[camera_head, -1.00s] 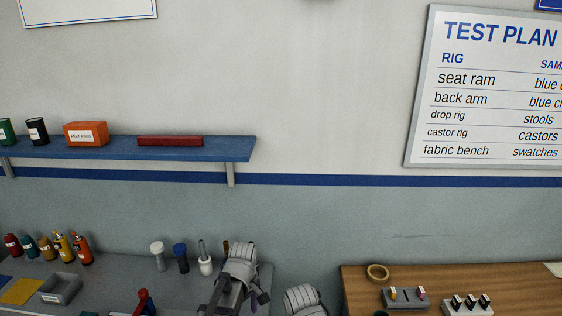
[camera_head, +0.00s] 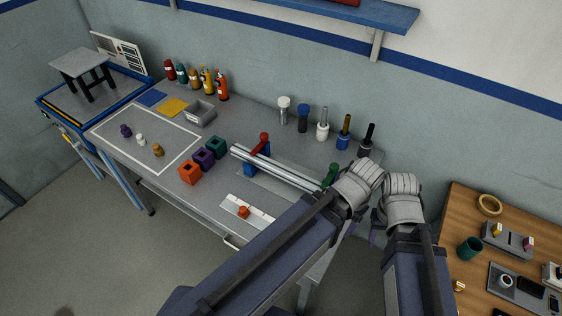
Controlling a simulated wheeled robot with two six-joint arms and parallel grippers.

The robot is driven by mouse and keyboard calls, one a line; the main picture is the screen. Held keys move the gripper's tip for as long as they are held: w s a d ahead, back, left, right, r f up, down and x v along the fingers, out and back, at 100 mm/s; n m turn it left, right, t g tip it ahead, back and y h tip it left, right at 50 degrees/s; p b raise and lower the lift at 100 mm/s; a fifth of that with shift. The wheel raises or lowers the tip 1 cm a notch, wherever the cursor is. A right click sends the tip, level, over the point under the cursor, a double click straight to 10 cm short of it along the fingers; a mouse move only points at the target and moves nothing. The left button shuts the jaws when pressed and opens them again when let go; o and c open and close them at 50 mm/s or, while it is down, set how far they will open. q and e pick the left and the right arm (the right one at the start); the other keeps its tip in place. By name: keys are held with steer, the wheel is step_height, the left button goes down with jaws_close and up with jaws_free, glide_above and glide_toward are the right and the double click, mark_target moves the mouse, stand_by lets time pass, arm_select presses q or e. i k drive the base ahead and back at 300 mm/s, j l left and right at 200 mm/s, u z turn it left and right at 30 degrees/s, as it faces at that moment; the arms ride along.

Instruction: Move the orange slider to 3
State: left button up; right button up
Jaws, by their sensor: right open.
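The orange slider (camera_head: 243,212) is a small block on a pale scale strip (camera_head: 262,220) at the front of the grey workbench. It sits toward the left to middle of the visible strip. The strip's right end is hidden by my left arm, and its numbers are too small to read. My right gripper (camera_head: 378,235) is open, only partly visible below its pale wrist, right of the bench and well apart from the slider. My left forearm crosses the bench front; its pale wrist shows near the right gripper, but its fingers are not clear.
A rig with silver rods (camera_head: 275,168) and a red-topped lever (camera_head: 263,144) lies behind the strip. Orange, purple and green blocks (camera_head: 203,159) stand left of it. Bottles and upright tools line the back. A wooden table (camera_head: 460,215) is at the right.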

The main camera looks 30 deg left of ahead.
mark_target(244, 212)
steer(key=u, duration=1.4)
